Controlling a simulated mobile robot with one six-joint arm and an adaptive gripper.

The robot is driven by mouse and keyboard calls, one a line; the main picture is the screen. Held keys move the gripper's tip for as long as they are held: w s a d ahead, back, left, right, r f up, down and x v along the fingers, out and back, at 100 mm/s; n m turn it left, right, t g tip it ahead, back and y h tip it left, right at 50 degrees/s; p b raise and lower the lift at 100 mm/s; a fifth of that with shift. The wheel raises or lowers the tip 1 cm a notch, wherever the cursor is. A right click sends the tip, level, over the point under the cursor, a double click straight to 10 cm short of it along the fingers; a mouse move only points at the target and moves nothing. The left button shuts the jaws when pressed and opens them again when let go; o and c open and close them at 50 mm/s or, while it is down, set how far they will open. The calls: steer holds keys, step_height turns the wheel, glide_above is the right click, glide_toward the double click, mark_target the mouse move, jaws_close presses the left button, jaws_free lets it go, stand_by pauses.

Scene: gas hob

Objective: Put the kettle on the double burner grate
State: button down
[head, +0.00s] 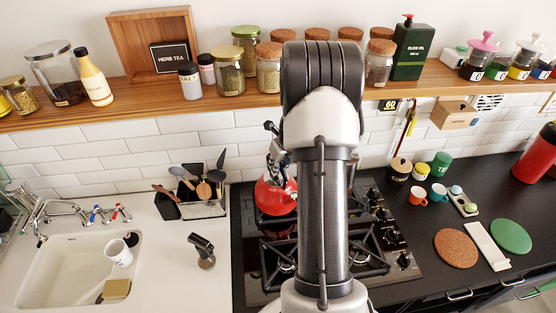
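A red kettle (274,200) stands at the back left of the black gas hob (246,262), partly hidden behind my arm. My gripper (276,160) is just above the kettle, by its handle. The fingers are small and partly covered by the arm, so I cannot tell whether they are open, shut or holding the handle. A dark grate (274,262) lies at the front left of the hob, and more grate bars show to the right of my arm. My arm hides the hob's middle, so I cannot tell which grate is the double burner one.
Control knobs (393,240) line the hob's right side. A utensil holder (200,192) stands left of the kettle. A wooden shelf (150,99) with jars runs above along the wall. Cups, a cork mat (456,248) and a green mat (510,236) lie on the right counter.

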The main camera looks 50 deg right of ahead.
steer(key=shift+w+d+f, duration=0.15)
steer(key=shift+w+d, duration=0.2)
steer(key=shift+w, duration=0.1)
steer(key=shift+f, duration=0.15)
steer(key=c, duration=1.5)
jaws_free()
steer(key=shift+s+a+f, duration=0.1)
steer(key=shift+s, duration=0.05)
steer(key=p+v, duration=0.2)
steer(key=v, duration=0.6)
steer(key=shift+f, duration=0.1)
